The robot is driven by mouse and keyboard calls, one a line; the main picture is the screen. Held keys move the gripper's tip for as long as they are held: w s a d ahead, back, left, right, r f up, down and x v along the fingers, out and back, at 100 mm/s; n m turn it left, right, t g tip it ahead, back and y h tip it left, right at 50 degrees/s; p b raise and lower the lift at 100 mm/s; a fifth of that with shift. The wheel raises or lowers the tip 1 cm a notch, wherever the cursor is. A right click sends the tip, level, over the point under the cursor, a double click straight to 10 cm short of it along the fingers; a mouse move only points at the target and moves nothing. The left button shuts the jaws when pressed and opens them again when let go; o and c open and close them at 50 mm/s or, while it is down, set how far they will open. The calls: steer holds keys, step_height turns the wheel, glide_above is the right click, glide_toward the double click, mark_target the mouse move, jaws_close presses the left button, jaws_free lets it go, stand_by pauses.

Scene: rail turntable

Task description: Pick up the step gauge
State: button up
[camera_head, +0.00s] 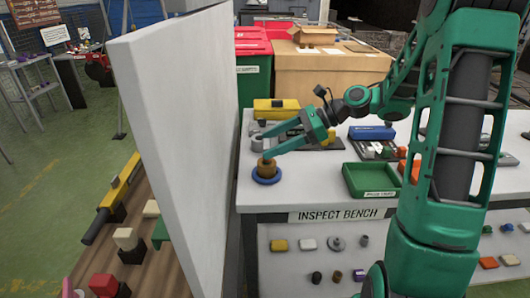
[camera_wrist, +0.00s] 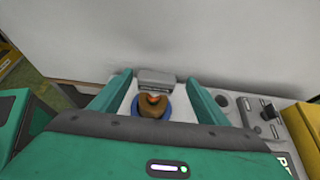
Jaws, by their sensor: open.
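A brown, stepped round piece (camera_head: 266,168) stands upright on a blue ring (camera_head: 279,176) near the left front corner of the inspect bench; I cannot tell for sure that it is the step gauge. In the wrist view the brown piece (camera_wrist: 152,106) shows between my fingers, with an orange-red spot on top. A grey block (camera_wrist: 156,79) is just beyond it. My gripper (camera_head: 263,147) is open and empty, its fingers above and around the brown piece, with no contact visible. The fingers partly hide the grey part behind.
A white panel (camera_head: 180,130) rises close to the left of the bench. A green tray (camera_head: 371,181) lies to the right on the bench (camera_head: 310,195). A yellow case (camera_head: 276,108) and a blue case (camera_head: 371,132) are farther back. Bench surface between ring and tray is clear.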

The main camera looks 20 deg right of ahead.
steer(key=shift+x, duration=3.1)
steer(key=shift+s, duration=0.2)
steer(key=c, duration=1.3)
